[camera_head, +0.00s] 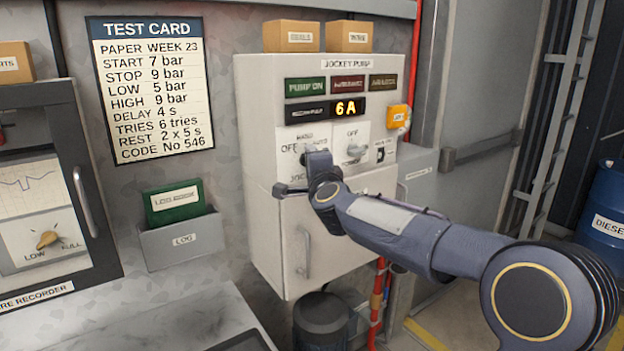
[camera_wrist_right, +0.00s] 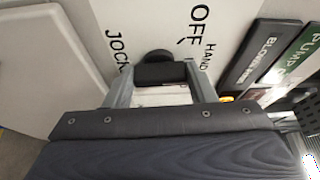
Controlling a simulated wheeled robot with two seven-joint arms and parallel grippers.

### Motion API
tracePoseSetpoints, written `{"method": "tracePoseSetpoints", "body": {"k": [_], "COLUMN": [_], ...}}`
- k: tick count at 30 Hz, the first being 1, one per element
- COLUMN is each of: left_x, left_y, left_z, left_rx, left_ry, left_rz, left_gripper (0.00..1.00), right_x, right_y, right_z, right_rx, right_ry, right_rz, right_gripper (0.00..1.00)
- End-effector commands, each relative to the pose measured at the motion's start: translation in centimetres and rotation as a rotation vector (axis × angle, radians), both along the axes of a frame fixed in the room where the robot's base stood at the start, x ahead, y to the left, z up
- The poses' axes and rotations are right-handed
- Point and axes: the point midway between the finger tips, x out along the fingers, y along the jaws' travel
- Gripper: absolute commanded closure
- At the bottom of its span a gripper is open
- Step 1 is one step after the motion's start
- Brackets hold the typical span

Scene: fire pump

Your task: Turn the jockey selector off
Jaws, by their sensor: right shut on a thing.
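The jockey pump panel (camera_head: 320,72) is a pale grey wall cabinet in the middle of the head view. The jockey selector (camera_wrist_right: 153,56) is a dark knob on its white plate, with the printed words OFF, HAND and part of JOCKEY around it in the right wrist view. My right gripper (camera_wrist_right: 160,76) is shut on this knob, one finger on either side of it. In the head view my right arm and wrist hide most of the selector, and I cannot tell where it points. My left gripper is not in view.
A second knob (camera_head: 356,151) sits right of the selector. A yellow box (camera_head: 397,117) is on the panel's right side. The cabinet door handle (camera_head: 305,254) is below my wrist. A test card (camera_head: 150,90) hangs left.

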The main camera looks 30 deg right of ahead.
Motion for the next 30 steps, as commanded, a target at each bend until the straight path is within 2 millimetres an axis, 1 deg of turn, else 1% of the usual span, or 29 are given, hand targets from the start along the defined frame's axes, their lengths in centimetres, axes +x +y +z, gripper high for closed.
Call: {"method": "tracePoseSetpoints", "body": {"k": [1, 18, 24, 30], "left_x": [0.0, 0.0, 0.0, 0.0], "left_y": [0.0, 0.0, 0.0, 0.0], "left_z": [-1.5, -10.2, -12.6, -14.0], "left_rx": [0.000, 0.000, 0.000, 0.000], "left_ry": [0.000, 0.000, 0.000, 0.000], "left_rz": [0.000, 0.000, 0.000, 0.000], "left_gripper": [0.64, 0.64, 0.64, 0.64], "right_x": [0.0, 0.0, 0.0, 0.0], "right_y": [0.0, -0.1, -0.2, -0.3], "right_z": [-0.8, -1.2, -1.1, -0.9], "right_rx": [-0.045, -0.559, -0.686, -0.764], "right_ry": [-0.004, -0.045, -0.053, -0.057], "right_rz": [0.000, 0.000, -0.001, -0.001], "right_gripper": [0.73, 0.73, 0.73, 0.73]}}
